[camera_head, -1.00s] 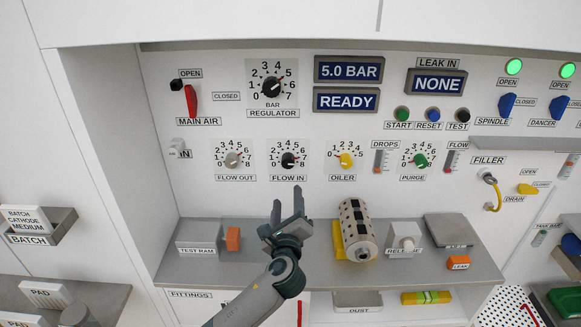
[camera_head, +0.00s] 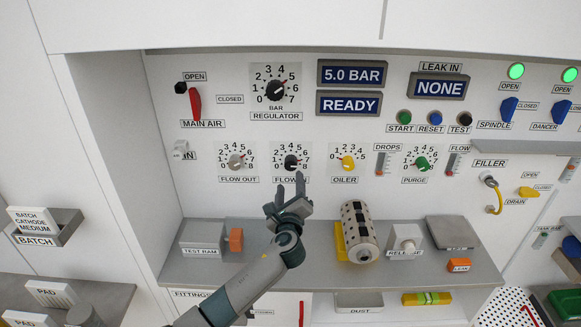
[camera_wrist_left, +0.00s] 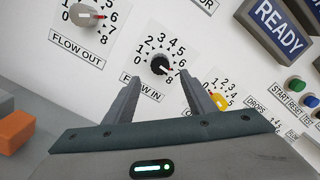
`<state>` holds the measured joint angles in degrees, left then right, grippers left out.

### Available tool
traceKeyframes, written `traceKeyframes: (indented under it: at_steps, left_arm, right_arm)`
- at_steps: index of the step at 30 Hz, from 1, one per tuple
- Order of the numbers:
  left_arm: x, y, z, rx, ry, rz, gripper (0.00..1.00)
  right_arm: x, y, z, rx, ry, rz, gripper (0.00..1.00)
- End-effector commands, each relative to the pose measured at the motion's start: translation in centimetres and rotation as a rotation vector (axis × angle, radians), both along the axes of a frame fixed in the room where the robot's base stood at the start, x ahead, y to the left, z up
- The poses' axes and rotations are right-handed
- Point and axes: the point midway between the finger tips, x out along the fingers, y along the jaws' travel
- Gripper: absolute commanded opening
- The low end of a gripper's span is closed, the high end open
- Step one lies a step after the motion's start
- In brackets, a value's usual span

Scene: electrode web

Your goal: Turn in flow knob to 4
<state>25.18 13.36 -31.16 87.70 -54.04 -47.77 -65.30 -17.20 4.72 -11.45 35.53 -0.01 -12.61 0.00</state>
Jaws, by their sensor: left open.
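The flow in knob (camera_head: 291,162) is a round black knob on the white panel, with a printed dial from 0 to 8. It also shows in the left wrist view (camera_wrist_left: 159,66), where its red mark points toward the high end, around 7 to 8. My left gripper (camera_head: 286,193) is open and empty, just below the flow in dial in the head view. In the left wrist view its two fingers (camera_wrist_left: 160,85) reach toward the dial, with the knob showing between and beyond the tips, apart from them. My right gripper is not in view.
The grey flow out knob (camera_head: 236,161) is left of flow in; the yellow oiler knob (camera_head: 347,162) is right. Below, a grey shelf (camera_head: 215,273) carries an orange block (camera_head: 236,240) and a perforated cylinder (camera_head: 358,231). Displays read 5.0 BAR and READY.

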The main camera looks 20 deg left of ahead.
Motion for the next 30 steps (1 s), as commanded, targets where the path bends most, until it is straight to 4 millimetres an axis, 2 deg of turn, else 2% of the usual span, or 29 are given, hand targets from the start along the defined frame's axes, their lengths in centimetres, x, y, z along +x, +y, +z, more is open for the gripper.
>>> traceKeyframes:
  at_steps: [6, 15, 21, 30]
  left_arm:
    - [3.3, 1.0, 0.2, 0.001, 0.001, 0.002, 0.5]
    - [7.0, 2.0, 0.1, 0.0, -0.001, 0.001, 0.5]
    - [8.4, 2.4, 0.0, 0.0, 0.001, 0.001, 0.5]
    - [8.9, 2.5, 0.0, -0.001, -0.001, -0.001, 0.5]
  right_arm:
    - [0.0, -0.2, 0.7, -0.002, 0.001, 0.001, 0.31]
    - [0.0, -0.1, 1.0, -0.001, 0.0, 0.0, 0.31]
    - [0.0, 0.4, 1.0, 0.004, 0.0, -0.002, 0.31]
    - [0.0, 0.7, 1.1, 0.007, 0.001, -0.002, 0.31]
